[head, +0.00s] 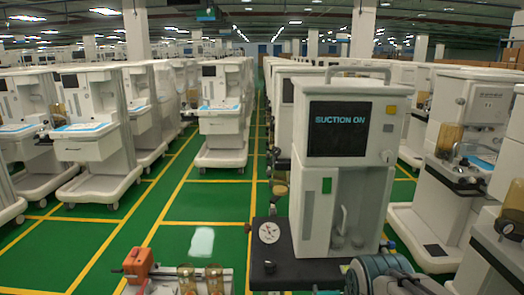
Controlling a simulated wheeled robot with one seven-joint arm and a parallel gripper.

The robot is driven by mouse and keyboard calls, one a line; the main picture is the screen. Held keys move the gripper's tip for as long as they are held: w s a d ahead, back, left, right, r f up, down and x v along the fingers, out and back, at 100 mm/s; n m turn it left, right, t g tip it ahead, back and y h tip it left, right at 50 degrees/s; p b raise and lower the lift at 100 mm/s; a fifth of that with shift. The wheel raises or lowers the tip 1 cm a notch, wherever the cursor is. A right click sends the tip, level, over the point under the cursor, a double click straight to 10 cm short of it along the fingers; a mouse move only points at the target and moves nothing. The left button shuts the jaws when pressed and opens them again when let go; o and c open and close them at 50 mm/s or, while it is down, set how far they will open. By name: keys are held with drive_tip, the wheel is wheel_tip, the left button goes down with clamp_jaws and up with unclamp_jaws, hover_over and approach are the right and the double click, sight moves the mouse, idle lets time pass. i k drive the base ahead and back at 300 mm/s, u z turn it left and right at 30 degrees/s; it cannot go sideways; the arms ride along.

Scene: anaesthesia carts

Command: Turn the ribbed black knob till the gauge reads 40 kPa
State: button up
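A round white gauge (269,232) with a thin dark needle is set on the dark grey front ledge (300,273) of the nearest cart, right of the middle in the head view. Its numbers are too small to read. A small black knob (247,228) sticks out at the ledge's left edge beside the gauge; I cannot make out its ribs. A dark round spot (270,267) lies on the ledge below the gauge, and I cannot tell what it is. The cart's screen (339,129) reads "SUCTION ON". My gripper is not in view.
An orange block (139,264) and two amber jars (213,280) stand at the bottom left. Similar white carts (96,130) stand in rows on both sides. Green floor (200,205) with yellow lines lies clear left of the nearest cart. Another cart (460,150) stands to its right.

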sight(270, 264)
drive_tip(key=k, duration=0.5)
drive_tip(key=z, duration=2.25)
drive_tip(key=k, duration=0.9)
drive_tip(key=u, duration=1.4)
drive_tip(key=i, duration=1)
